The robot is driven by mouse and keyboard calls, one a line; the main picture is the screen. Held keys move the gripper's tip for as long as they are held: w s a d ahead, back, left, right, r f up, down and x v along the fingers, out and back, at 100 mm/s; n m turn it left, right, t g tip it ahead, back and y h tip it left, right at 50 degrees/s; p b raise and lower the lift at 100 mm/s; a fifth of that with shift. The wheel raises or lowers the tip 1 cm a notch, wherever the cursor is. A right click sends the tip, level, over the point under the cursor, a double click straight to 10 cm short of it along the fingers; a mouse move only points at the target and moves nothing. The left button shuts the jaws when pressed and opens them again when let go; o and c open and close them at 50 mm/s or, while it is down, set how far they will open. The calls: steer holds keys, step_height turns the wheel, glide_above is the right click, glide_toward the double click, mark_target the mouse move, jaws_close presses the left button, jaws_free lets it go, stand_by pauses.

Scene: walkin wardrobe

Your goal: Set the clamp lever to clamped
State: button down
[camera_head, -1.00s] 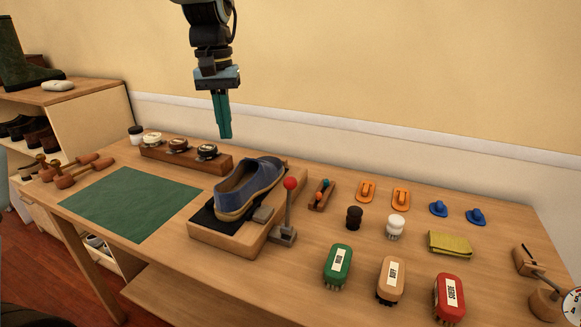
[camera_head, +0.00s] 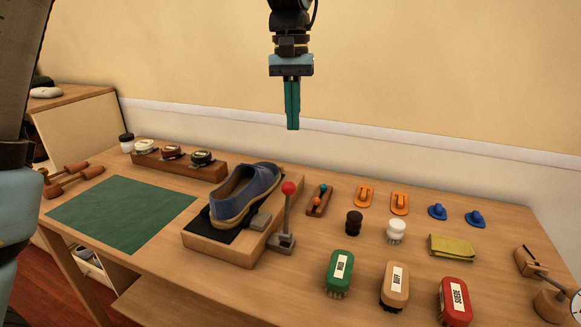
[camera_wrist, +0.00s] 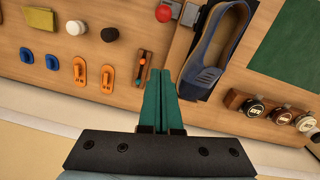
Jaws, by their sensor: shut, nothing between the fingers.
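The clamp lever (camera_head: 287,212) stands upright at the right side of the wooden shoe stand (camera_head: 217,252), with a red ball knob on its grey rod. The red knob (camera_wrist: 164,13) also shows at the top of the wrist view. A blue shoe (camera_head: 247,192) sits on the stand's black pad, a grey clamp block beside it. My gripper (camera_head: 293,128) is shut and empty, pointing down, high above the back of the table and apart from the lever. Its closed teal fingers (camera_wrist: 160,75) show in the wrist view.
Right of the lever are a small tray with colored beads (camera_head: 319,200), orange and blue clips, two small brushes and a yellow cloth (camera_head: 451,246). Labelled brushes (camera_head: 340,272) line the front. A polish rack (camera_head: 178,165) and green mat (camera_head: 120,215) lie left.

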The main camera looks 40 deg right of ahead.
steer(key=s+a+f+p, duration=0.2)
steer(key=s+a+f, duration=0.1)
steer(key=f, duration=0.6)
steer(key=shift+s+f, duration=0.15)
steer(key=shift+f, duration=0.15)
